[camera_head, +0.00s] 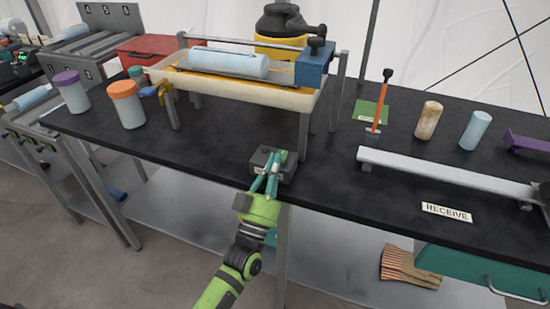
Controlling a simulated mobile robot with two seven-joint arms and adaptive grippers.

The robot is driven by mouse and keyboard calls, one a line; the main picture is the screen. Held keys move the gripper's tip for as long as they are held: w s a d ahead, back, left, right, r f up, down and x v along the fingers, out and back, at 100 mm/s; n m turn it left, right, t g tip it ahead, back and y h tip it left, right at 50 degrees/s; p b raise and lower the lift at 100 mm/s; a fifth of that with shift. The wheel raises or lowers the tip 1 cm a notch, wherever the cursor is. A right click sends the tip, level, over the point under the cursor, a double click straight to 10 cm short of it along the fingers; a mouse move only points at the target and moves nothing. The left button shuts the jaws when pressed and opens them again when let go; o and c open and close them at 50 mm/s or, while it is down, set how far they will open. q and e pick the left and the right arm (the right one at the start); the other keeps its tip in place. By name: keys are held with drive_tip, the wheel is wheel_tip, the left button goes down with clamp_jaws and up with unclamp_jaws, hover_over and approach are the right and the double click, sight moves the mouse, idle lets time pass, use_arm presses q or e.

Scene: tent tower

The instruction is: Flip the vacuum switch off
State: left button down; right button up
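A small dark grey switch box (287,174) sits on the black bench near its front edge, with a green part on top that may be its switch. My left gripper (274,166) reaches up from below, its teal fingers close together at the box's front and top. They look shut with nothing held between them. The fingers partly cover the box, so I cannot tell the switch's position or whether they touch it. A yellow and black canister (283,22), perhaps the vacuum, stands behind the raised trough. My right gripper is not in view.
A raised trough (232,90) holding a pale blue cylinder stands just behind the box. Orange-lidded (127,104) and purple-lidded (71,92) jars stand left. A white rail (445,173) and a RECEIVE label (447,211) lie right. Bare bench lies left of the box.

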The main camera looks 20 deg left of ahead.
use_arm(q)
drive_tip(key=shift+f, duration=0.5)
drive_tip(key=v, duration=0.7)
drive_tip(key=shift+s, duration=0.45)
